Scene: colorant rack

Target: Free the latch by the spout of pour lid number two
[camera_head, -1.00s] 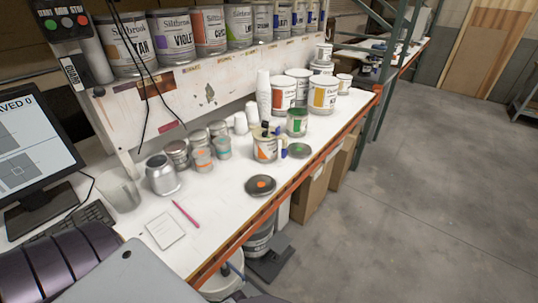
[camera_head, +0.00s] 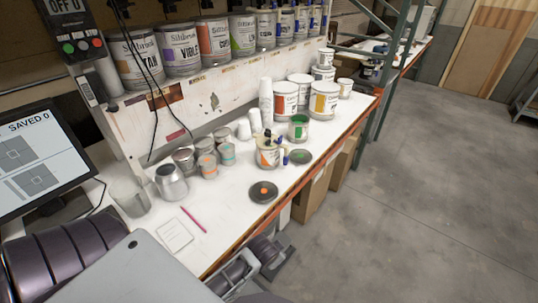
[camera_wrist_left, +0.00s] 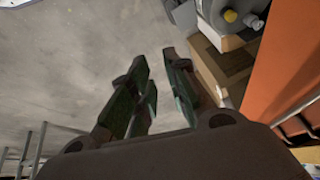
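A can with an orange mark (camera_head: 267,155) stands upright near the bench's front edge, with a yellowish and dark pour lid and blue parts at its right side. The lid's number and which blue part is the spout latch are too small to tell. My left gripper shows in the left wrist view (camera_wrist_left: 163,88), its green-dark fingers apart with nothing between them. It is beside the bench's orange front beam (camera_wrist_left: 287,60), over the floor. A grey piece of my arm shows low at the front edge in the head view. My right gripper is not in view.
A black disc with an orange dot (camera_head: 263,192) and one with a green dot (camera_head: 300,157) lie near the front edge. A green-marked can (camera_head: 298,128) stands behind. Cardboard boxes (camera_head: 311,197) stand below.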

